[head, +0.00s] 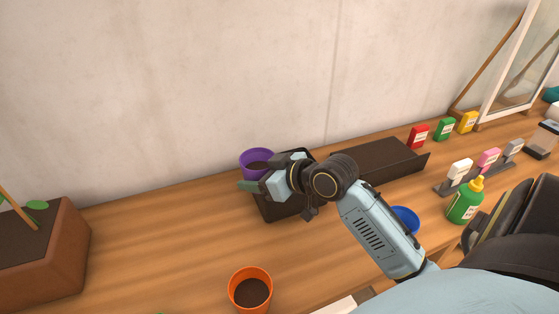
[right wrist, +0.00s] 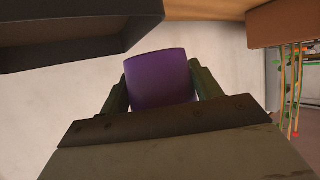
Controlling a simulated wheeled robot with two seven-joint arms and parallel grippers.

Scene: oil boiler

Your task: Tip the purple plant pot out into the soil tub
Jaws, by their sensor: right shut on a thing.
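The purple plant pot (head: 257,156) is roughly upright, with dark soil showing inside its rim. My right gripper (head: 259,182) is shut on it, and the pot also shows between the two green fingers in the right wrist view (right wrist: 158,80). The dark soil tub (head: 424,160) stands on the bench, partly hidden behind my right arm. The pot is held near the tub's left end; I cannot tell exactly how much of it is over the tub. The tub's dark side fills the upper left of the right wrist view (right wrist: 70,45). My left gripper is not in view.
An orange pot (head: 250,275) with soil stands at the front. A brown planter (head: 65,260) is at the left. A blue dish (head: 405,217), green bottle (head: 463,206) and several small packets (head: 444,129) are at the right. The bench left of the tub is clear.

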